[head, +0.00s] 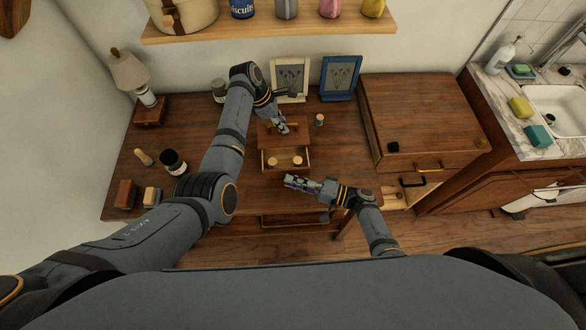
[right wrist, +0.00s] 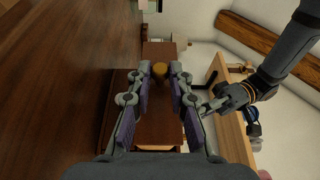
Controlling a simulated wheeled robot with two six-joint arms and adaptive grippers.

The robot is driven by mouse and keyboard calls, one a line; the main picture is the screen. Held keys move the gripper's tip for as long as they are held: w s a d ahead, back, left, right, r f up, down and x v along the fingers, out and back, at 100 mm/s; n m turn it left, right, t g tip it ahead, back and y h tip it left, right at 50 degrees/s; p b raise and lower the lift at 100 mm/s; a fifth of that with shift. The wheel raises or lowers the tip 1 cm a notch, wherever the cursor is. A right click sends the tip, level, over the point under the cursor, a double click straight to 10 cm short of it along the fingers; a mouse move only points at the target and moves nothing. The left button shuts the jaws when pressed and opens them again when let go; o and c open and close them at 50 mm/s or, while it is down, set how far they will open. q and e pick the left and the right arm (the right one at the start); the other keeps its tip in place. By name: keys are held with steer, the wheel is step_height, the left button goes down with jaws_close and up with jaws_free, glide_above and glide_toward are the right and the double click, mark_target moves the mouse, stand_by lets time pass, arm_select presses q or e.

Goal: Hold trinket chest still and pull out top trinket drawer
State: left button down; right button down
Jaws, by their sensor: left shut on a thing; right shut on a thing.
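The small wooden trinket chest (head: 268,135) stands on the desk, in the middle of the head view. My left gripper (head: 282,126) reaches down onto its top and is shut at the brass handle there; the fingers hide part of the handle. A top trinket drawer (head: 285,170) with pale edges stands out from the chest's front, and two pale round things show in it. My right gripper (head: 287,181) is shut at the drawer's front. In the right wrist view a yellowish round knob (right wrist: 159,70) sits between its fingertips. My left gripper also shows there (right wrist: 226,101).
Two picture frames, one cream (head: 291,78) and one blue (head: 340,77), stand behind the chest. A small jar (head: 319,120) is just right of it. A wooden cabinet (head: 410,110) stands farther right. A dark jar (head: 173,161) and lamp (head: 130,72) are on the left.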

arm_select(q)
steer(key=shift+w, duration=0.1)
arm_select(e)
steer(key=shift+s, duration=0.3)
steer(key=c, duration=1.2)
jaws_free()
steer(key=shift+w, duration=0.1)
steer(key=v, duration=1.2)
arm_select(q)
steer(key=c, duration=1.3)
jaws_free()
